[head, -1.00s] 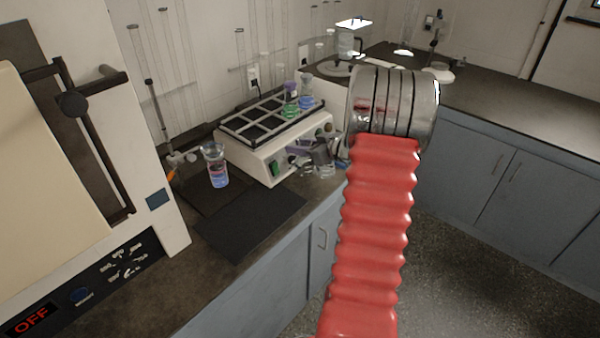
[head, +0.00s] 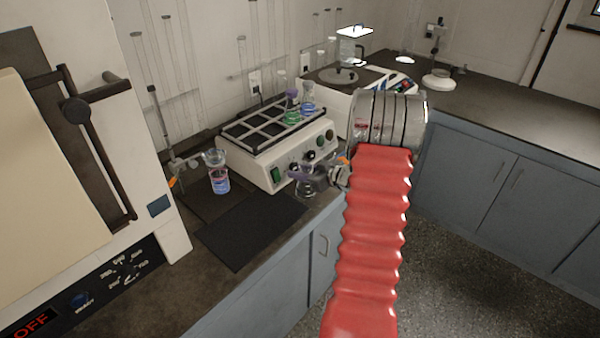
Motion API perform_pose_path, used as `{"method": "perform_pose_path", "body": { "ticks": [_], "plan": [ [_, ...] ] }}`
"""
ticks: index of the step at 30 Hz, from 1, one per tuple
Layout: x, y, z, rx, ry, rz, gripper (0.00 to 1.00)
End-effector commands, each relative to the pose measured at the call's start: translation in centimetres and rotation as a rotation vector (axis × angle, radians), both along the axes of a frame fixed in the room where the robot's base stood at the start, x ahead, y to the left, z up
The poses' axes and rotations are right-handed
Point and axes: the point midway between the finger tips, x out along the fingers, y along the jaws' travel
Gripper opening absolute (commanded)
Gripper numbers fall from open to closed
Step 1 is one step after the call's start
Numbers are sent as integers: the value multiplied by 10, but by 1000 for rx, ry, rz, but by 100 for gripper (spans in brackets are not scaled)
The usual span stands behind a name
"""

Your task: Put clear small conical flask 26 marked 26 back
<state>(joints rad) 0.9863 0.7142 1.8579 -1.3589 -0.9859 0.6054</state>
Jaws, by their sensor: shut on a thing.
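A clear small conical flask (head: 306,188) hangs in my gripper (head: 304,178), in front of the shaker's front panel and above the bench edge. Its mark is too small to read. My gripper is shut on it; the fingers hide part of the flask. The white shaker (head: 262,170) has a metal rack (head: 246,127) on top. Green-filled (head: 291,117) and blue-filled (head: 307,108) flasks stand at the rack's right end, and a purple-topped piece shows beside them. The rack's left and middle part looks empty.
A glass beaker with pink and blue liquid (head: 219,181) stands left of the shaker. A black mat (head: 248,228) lies clear in front. A cream oven-like device (head: 60,190) fills the left. A white balance-like device (head: 335,100) stands behind.

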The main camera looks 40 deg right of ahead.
Motion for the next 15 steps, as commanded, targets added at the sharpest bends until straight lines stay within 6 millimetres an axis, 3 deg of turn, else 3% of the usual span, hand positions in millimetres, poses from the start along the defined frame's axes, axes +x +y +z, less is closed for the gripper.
{"method": "perform_pose_path", "body": {
  "ticks": [10, 11, 15],
  "plan": [
    [0, 0, -2, -1, 0, 1, 4],
    [0, 0, -2, -1, 0, 1, 32],
    [0, 0, -2, -1, 0, 1, 41]
  ]
}}
